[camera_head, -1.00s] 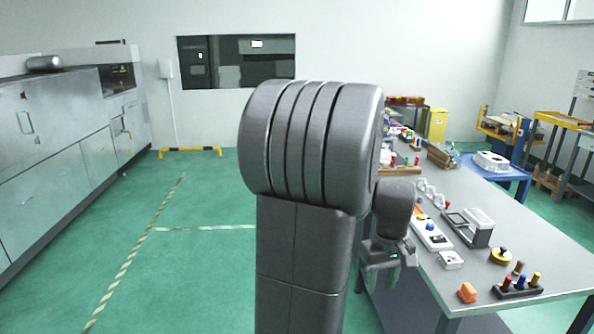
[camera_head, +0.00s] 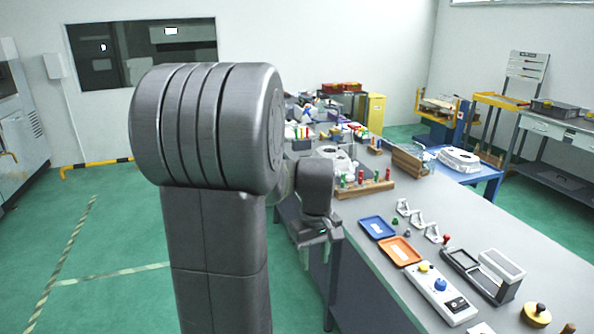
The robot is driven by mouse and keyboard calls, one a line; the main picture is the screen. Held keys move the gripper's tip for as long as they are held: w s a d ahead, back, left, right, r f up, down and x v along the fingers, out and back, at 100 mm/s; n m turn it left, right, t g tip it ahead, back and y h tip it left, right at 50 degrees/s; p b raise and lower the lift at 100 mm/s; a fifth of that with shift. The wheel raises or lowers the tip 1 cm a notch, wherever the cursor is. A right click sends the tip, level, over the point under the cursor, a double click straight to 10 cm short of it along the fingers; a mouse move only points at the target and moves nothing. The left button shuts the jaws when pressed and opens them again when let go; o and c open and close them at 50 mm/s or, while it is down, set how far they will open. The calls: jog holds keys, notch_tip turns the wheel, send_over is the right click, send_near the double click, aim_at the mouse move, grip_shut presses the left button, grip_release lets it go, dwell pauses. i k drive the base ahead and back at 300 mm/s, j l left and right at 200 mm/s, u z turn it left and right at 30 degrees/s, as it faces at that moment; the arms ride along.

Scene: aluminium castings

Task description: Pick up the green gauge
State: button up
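Several small green parts show, and I cannot tell which is the gauge. A small green piece (camera_head: 394,222) sits near the blue tray (camera_head: 377,228) on the grey workbench (camera_head: 455,205). Green-topped pins, one of them a green pin (camera_head: 388,175), stand with red ones in a wooden block (camera_head: 362,189) further back. My gripper (camera_head: 322,238) hangs at the bench's left edge, to the left of the blue tray and in front of the wooden block. It is small and turned partly away, so its opening is unclear.
An orange tray (camera_head: 399,251), a white box with coloured buttons (camera_head: 440,292), metal clamps (camera_head: 417,222) and a black and grey device (camera_head: 484,272) stand on the bench. A brass knob (camera_head: 536,314) is at the lower right. Green floor (camera_head: 110,230) is clear at left.

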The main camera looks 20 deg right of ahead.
aim_at(343, 187)
jog(key=i+z, duration=0.15)
jog(key=i, duration=0.65)
jog(key=i+z, duration=0.2)
jog(key=i, duration=0.6)
jog(key=i+l+z, duration=0.4)
jog(key=i, duration=0.4)
jog(key=l, duration=0.1)
